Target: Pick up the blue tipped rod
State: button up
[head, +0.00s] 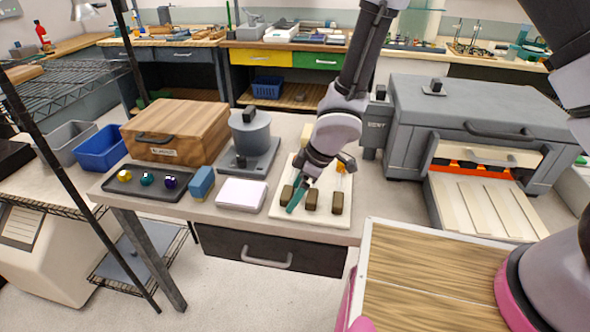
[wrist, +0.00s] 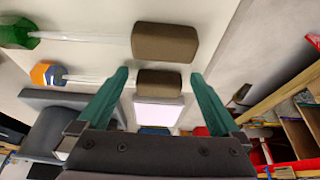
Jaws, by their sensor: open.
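In the wrist view, a clear rod with an orange and blue tip (wrist: 47,75) runs to a brown block (wrist: 161,79). Another clear rod with a green tip (wrist: 18,33) runs to a second brown block (wrist: 165,42). My gripper (wrist: 160,74) is open, its teal fingers on either side of the block of the orange and blue tipped rod in the picture. I cannot tell whether they touch it. In the head view, my gripper (head: 296,201) is low over the pale board (head: 282,213), near the left brown block (head: 286,194); my arm hides part of the rods.
Brown blocks (head: 337,203) stand along the board's front. A white pad (head: 242,194), a blue block (head: 202,182) and a grey hotplate (head: 250,160) are to the left. A large grey furnace (head: 470,115) stands right. A tray (head: 150,190) of coloured knobs lies far left.

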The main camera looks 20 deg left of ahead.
jog(key=shift+c, duration=0.3)
jog(key=c, duration=1.3)
